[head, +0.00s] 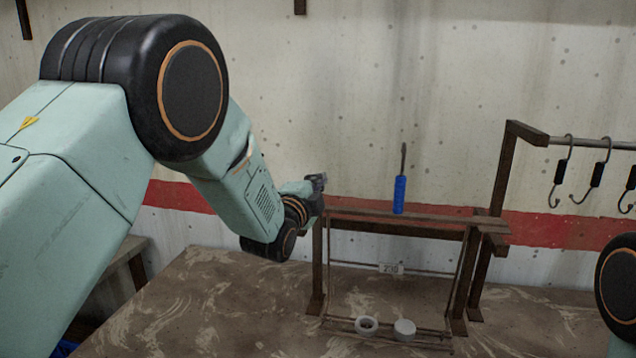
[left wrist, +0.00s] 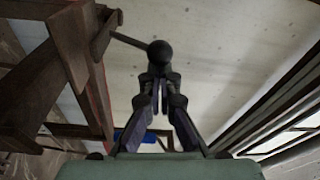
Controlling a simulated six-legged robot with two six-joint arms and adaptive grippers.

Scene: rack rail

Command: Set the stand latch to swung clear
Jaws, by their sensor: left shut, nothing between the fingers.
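The stand (head: 462,275) is a brown frame on the bench with a flat top board. In the left wrist view its posts and boards (left wrist: 88,75) fill the left side. A dark rod with a round black knob (left wrist: 159,53), which looks like the stand latch, sticks out from the stand toward the right. In the head view I cannot make the latch out near my gripper. My left gripper (head: 318,182) is at the stand's upper left corner. In the left wrist view its fingers (left wrist: 160,80) are together and empty, right by the knob; contact is unclear. My right gripper is out of view.
A white tape roll (head: 367,325) and a white round piece (head: 404,329) sit low in the stand. Black-gripped hooks (head: 597,175) hang from a rail at right. The bench (head: 215,300) is clear at left.

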